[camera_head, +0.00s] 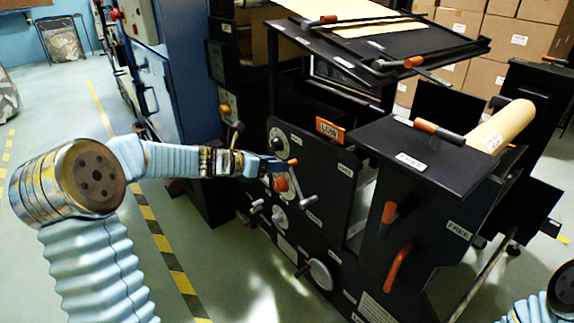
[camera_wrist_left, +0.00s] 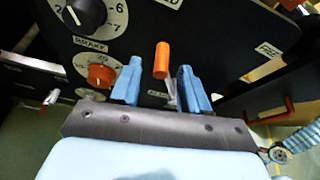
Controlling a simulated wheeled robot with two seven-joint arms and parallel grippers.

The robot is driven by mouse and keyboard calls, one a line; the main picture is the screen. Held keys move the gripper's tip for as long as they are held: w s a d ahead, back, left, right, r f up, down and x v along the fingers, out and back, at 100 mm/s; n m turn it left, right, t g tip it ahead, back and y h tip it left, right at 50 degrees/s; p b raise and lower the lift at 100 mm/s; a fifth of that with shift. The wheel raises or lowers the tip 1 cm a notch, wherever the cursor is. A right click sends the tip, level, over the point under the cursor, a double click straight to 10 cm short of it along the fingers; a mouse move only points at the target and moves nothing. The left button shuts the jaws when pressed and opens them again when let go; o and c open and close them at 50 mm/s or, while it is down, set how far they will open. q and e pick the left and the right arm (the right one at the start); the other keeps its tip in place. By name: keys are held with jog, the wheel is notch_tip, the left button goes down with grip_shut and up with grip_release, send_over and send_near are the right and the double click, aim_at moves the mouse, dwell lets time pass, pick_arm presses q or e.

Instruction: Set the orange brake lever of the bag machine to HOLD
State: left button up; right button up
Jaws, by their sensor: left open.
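The black bag machine (camera_head: 317,175) stands in the middle of the head view. My left gripper (camera_head: 279,168) is at its front panel, open. In the left wrist view the orange lever handle (camera_wrist_left: 161,60) stands roughly upright, appearing between the two blue fingers (camera_wrist_left: 153,80) with gaps on both sides. Its metal shaft runs down behind the right finger. I cannot tell how deep the handle sits between the fingers. Its orange tip (camera_head: 293,161) shows just past the fingertips in the head view. A label under the lever is partly hidden and unreadable. My right gripper is out of view.
An orange knob (camera_wrist_left: 100,76) sits left of the fingers, below a black dial (camera_wrist_left: 82,14) with a BRAKE label. Orange handles (camera_head: 397,268) stick out of the machine's side. Open floor lies left.

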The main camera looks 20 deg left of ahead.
pick_arm(q)
jog(key=v, duration=0.8)
jog(key=shift+f, duration=0.1)
jog(key=s+d+f+m+g+y, duration=0.1)
jog(key=s+d+f+m+g, duration=0.25)
jog(key=f, duration=0.65)
jog(key=s+d+f+m+g+y, duration=0.15)
jog(key=d+f+m, duration=0.3)
jog(key=f, duration=0.45)
jog(key=s+d+f+m+g, duration=0.3)
jog(key=s+d+f+m, duration=0.1)
jog(key=f, duration=0.6)
jog(key=s+d+f+m+g, duration=0.1)
jog(key=s+d+f+m, duration=0.5)
jog(key=m, duration=0.3)
jog(key=s+d+f+m+g+y, duration=0.1)
jog(key=s+d+f+m, duration=0.4)
jog(key=s+m, duration=0.4)
jog(key=shift+s+d+f+g, duration=0.2)
jog(key=shift+d+f+g, duration=0.15)
jog(key=shift+f, duration=0.35)
